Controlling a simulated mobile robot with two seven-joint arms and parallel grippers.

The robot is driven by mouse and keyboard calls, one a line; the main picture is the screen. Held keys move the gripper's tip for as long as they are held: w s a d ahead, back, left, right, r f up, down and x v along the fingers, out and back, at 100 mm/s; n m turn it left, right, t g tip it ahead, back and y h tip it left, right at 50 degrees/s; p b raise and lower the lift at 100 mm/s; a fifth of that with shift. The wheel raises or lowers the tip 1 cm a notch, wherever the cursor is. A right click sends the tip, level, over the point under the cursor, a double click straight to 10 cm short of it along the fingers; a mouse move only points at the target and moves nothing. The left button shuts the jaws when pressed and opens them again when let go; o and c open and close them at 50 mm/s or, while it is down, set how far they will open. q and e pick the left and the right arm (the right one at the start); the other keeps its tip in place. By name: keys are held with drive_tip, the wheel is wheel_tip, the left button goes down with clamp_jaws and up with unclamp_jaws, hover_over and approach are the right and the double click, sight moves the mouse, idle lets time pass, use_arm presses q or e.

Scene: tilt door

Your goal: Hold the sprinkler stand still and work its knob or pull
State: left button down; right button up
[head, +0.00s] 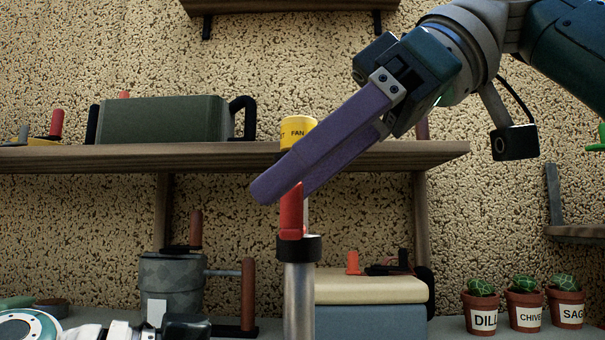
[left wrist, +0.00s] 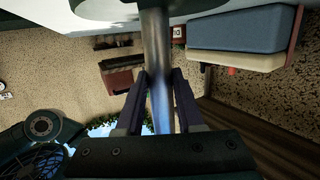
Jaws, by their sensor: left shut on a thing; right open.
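The sprinkler stand is a silver pole (head: 299,300) with a black collar and a red lever (head: 291,212) on top. A yellow cap (head: 298,128) marked FAN shows above it, in line with the pole. My right gripper (head: 285,188) is open, its purple fingers slanting down-left across the space between cap and lever. They overlap the lever's top in the picture; contact cannot be told. In the left wrist view, my left gripper (left wrist: 160,75) is shut on the pole (left wrist: 157,40), one finger on each side. Its fingers do not show in the head view.
A wooden shelf (head: 400,153) with a green box (head: 165,119) stands behind. Below are a grey can (head: 170,280), a cream-and-blue box (head: 370,290) and several potted cacti (head: 525,303). My left arm shows at bottom left.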

drive_tip(key=shift+o, duration=0.9)
drive_tip(key=shift+r, duration=1.5)
drive_tip(key=s, duration=0.5)
